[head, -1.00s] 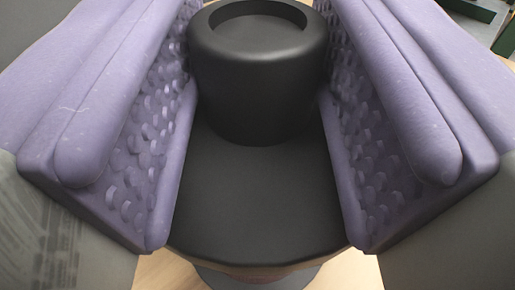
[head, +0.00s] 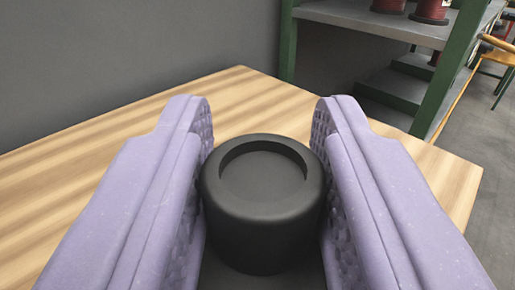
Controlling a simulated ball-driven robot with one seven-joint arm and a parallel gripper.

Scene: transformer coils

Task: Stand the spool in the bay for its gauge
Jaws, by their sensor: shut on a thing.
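The spool (head: 262,235) shows as a black, round hub with a shallow recess in its top, above a wider dark flange at the bottom edge. My gripper (head: 264,120) has two purple, studded pads, one on each side of the hub, and is shut on it. The spool's lower part is hidden below the picture's edge, and I see no gauge mark on it. A grey shelf rack (head: 390,24) with green posts stands at the upper right; I cannot tell whether it holds the bay.
A wooden table (head: 120,150) lies below and beyond my gripper, its visible top clear. Red spools (head: 431,10) stand on the rack's upper shelf. A wooden chair (head: 497,46) is at the far right. A grey wall (head: 130,50) is behind.

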